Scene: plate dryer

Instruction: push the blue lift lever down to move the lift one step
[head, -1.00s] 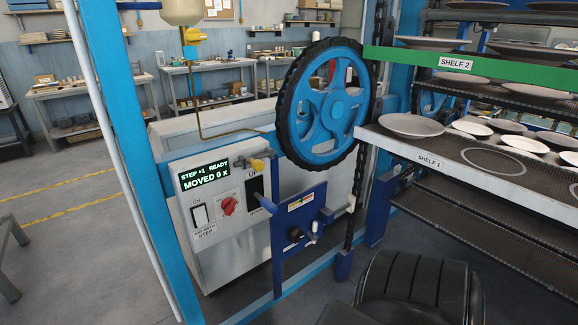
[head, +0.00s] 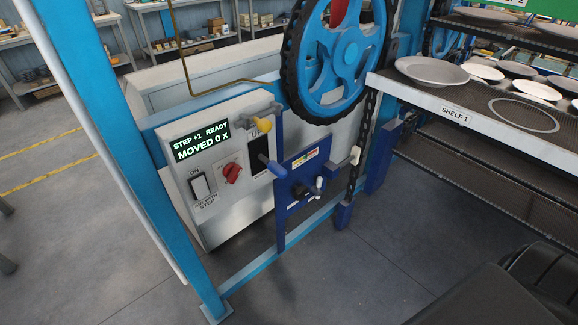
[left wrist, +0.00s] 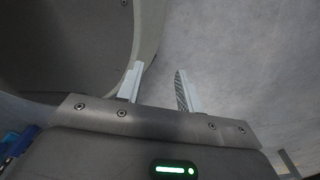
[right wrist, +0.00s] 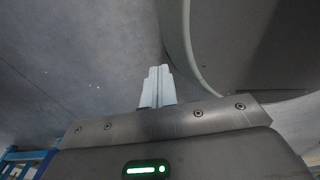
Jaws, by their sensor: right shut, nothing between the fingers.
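The blue lift lever (head: 271,165) sticks out from a black slot plate (head: 258,154) on the right of the white control box (head: 222,211). The plate's label is partly hidden. The box's display (head: 202,141) reads "STEP +1 READY" and "MOVED 0 x". Neither gripper shows in the head view, and none is seen at the lever. In the left wrist view my left gripper (left wrist: 158,85) is open with nothing between its fingers, over grey floor. In the right wrist view my right gripper (right wrist: 157,85) is shut and empty, also over floor.
A yellow-tipped handle (head: 263,124) sits above the lever. The blue wheel (head: 340,55), a blue post (head: 110,150) and the plate shelf (head: 480,117) stand around.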

